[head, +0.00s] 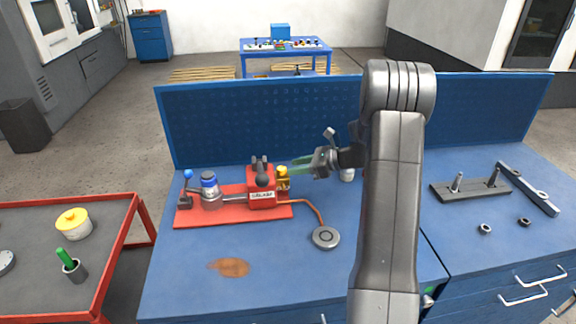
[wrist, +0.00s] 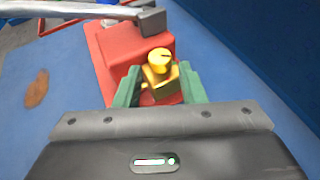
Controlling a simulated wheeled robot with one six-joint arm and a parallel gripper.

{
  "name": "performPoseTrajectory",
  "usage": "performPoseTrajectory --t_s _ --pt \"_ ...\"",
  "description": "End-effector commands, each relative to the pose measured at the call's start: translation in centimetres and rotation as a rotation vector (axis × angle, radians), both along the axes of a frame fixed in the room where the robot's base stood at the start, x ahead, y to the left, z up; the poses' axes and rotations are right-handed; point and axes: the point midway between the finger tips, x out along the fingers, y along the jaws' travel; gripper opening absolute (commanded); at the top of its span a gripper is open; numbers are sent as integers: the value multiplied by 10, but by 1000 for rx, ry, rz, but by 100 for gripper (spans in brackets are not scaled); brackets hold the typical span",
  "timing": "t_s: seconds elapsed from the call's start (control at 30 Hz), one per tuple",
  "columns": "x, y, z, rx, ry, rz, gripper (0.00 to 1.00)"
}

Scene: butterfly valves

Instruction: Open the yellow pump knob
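The yellow pump knob (head: 282,171) sits on a yellow fitting at the right end of the red pump body (head: 262,187). In the wrist view the knob (wrist: 158,57) has a slot or mark on its top, and its brass-coloured fitting (wrist: 160,82) lies between the two green fingers. My gripper (head: 296,166) reaches in from the right, with its green fingertips beside the knob. The fingers are open, with a gap visible on each side of the fitting. I cannot tell whether either finger touches it.
A grey lever (wrist: 85,10) crosses the top of the wrist view, near the knob. The pump's red base (head: 234,213) also carries a blue-topped part (head: 209,184). A copper pipe leads to a round grey disc (head: 326,238). A blue back panel (head: 250,125) stands behind.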

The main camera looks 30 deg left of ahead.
Motion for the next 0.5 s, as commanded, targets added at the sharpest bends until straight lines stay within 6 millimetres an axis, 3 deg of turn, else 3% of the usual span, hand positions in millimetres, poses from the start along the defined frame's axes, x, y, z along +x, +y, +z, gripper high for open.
performPoseTrajectory --t_s 0.2,0.5 --pt "-8 26 -11 -1 1 1 37" --pt "-9 33 -14 0 -1 0 37"
